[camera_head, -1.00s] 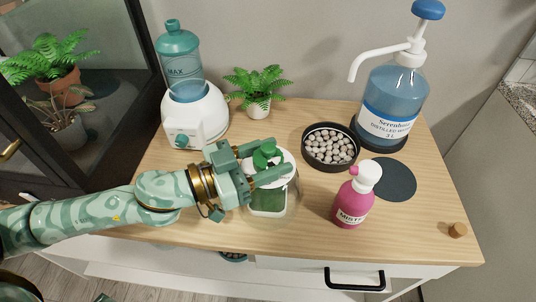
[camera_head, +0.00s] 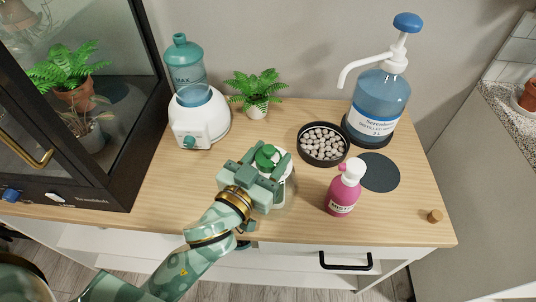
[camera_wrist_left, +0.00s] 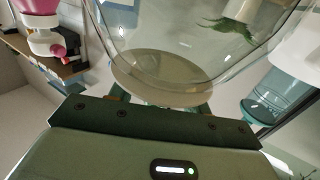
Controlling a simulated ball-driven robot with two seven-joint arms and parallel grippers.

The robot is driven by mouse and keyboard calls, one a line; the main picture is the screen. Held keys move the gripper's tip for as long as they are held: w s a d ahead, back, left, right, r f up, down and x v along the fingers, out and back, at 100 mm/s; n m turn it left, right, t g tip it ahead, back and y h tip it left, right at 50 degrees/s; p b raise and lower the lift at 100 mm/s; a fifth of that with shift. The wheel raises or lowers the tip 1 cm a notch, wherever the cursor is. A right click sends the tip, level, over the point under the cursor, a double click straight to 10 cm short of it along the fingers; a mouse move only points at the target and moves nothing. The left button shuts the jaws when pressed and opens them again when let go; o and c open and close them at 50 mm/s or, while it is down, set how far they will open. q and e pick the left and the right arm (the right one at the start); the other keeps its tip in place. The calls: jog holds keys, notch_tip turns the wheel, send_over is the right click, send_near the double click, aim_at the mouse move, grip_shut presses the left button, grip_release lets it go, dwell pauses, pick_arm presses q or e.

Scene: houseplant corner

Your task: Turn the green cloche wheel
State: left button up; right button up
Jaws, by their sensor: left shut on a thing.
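The green cloche wheel (camera_head: 266,155) sits on the white top of a clear glass cloche (camera_head: 291,188) near the front of the wooden counter. My left gripper (camera_head: 269,161) reaches over the cloche from the front, with one finger on each side of the wheel, and is shut on it. The gripper hides part of the wheel and much of the cloche. In the left wrist view the clear glass wall (camera_wrist_left: 190,85) fills the middle, and the wheel cannot be made out. My right gripper is not in view.
A pink mister bottle (camera_head: 342,194) stands close to the right. A black dish of pebbles (camera_head: 323,144), a small fern (camera_head: 256,92) and a white humidifier (camera_head: 200,120) stand behind. A large pump bottle (camera_head: 378,103) is at the back right. The front right counter is mostly clear.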

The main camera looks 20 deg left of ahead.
pick_arm(q)
jog(key=shift+y, duration=0.3)
jog(key=o, duration=1)
jog(key=s+a, duration=0.1)
jog(key=s, duration=0.9)
jog(key=s+a+p, duration=0.1)
jog(key=s, duration=0.5)
jog(key=shift+a, duration=0.3)
